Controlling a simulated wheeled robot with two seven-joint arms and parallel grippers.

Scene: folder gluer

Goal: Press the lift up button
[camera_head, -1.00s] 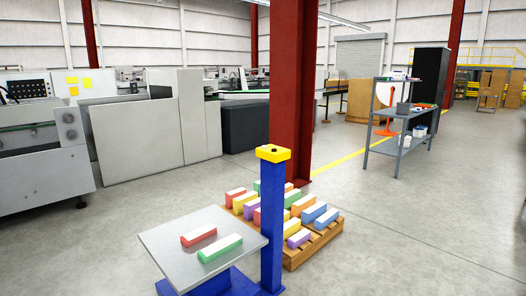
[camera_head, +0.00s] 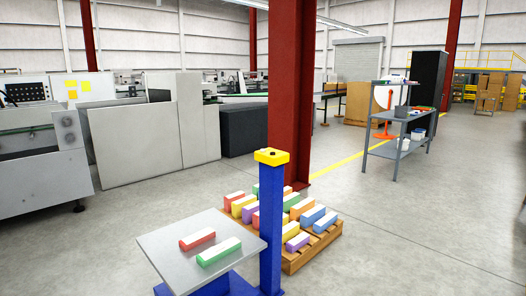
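The lift has a blue post (camera_head: 271,225) with a yellow control box (camera_head: 271,156) on top. A small dark button (camera_head: 271,153) shows on the top face of the box; its marking is too small to read. A grey lift plate (camera_head: 165,243) is joined to the post at the left, at a low height. A red-and-white box (camera_head: 197,239) and a green-and-white box (camera_head: 218,252) lie on the plate. Neither of my grippers is in view.
A wooden pallet (camera_head: 297,262) with several coloured boxes stands behind the post. A red column (camera_head: 290,90) rises behind it. Grey machines (camera_head: 140,140) line the left. A grey shelf (camera_head: 399,154) stands at the right. The floor at the right front is clear.

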